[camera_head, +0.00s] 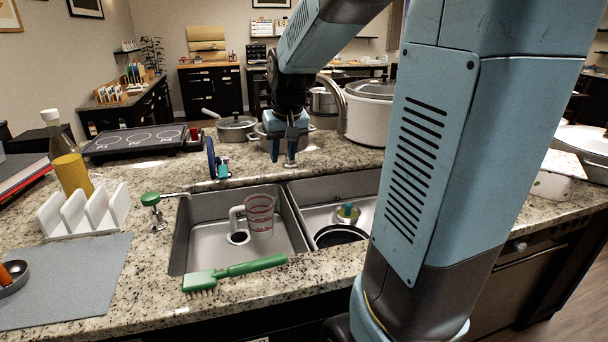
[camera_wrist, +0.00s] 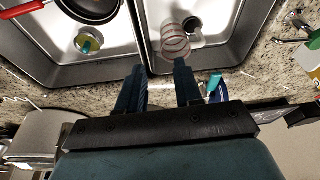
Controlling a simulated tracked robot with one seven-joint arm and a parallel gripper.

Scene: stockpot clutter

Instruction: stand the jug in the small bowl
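The jug (camera_head: 260,214) is clear with red markings and a pale handle on its left. It stands in the left sink basin and looks roughly upright; the wrist view also shows it (camera_wrist: 176,42), beyond my fingertips. My gripper (camera_head: 283,161) is above the counter behind the sink, apart from the jug. Its two fingers (camera_wrist: 160,75) are spread with nothing between them. A small round bowl (camera_head: 348,214) with a teal item in it sits in the right basin. Another small dark bowl (camera_head: 12,284) with an orange item sits on the grey mat; I cannot tell which is meant.
A green brush (camera_head: 235,272) lies along the sink's front edge. A dark pan (camera_head: 341,237) is in the right basin. A green-topped tap (camera_head: 151,200), white rack (camera_head: 85,212) and blue upright item (camera_head: 211,158) stand around the sink. Pots (camera_head: 236,128) stand behind.

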